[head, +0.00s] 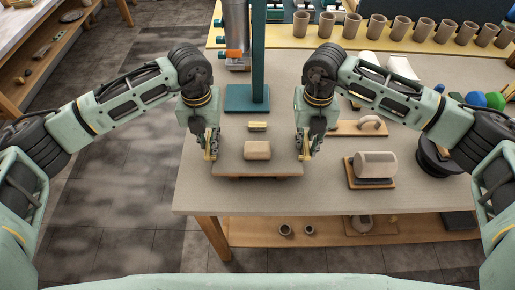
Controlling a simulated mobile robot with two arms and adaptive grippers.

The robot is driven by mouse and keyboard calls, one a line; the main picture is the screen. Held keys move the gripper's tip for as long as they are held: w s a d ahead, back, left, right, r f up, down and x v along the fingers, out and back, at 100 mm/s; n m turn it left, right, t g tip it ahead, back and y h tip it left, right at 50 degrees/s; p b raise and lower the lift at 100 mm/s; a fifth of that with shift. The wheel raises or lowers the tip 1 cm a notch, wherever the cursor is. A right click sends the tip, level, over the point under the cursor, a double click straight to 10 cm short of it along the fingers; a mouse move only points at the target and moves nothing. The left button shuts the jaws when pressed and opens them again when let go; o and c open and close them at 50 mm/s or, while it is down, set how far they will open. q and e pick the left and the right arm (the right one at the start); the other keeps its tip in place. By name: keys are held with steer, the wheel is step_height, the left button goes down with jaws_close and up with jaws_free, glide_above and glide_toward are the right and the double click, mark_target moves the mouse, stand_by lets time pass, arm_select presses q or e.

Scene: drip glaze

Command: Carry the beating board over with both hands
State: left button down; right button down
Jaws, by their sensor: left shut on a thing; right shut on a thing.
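The beating board (286,167) is a flat grey-tan board at the left front of the table, in the head view. A tan clay block (257,150) rests near its middle. My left gripper (211,152) is shut on the board's left end. My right gripper (304,153) is shut on its right end. The board looks level; I cannot tell whether it touches the table. The fingers hide parts of both ends.
A small yellowish block (258,126) lies behind the board. A green stand (247,98) rises behind it. To the right are a wooden float (345,129) and a clay cylinder (375,165) on a small board. Cups (425,28) line the back.

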arm_select(q)
steer(key=shift+w+r, duration=0.1)
steer(key=shift+r, duration=0.1)
arm_select(e)
steer(key=shift+w+r, duration=0.1)
steer(key=shift+r, duration=0.1)
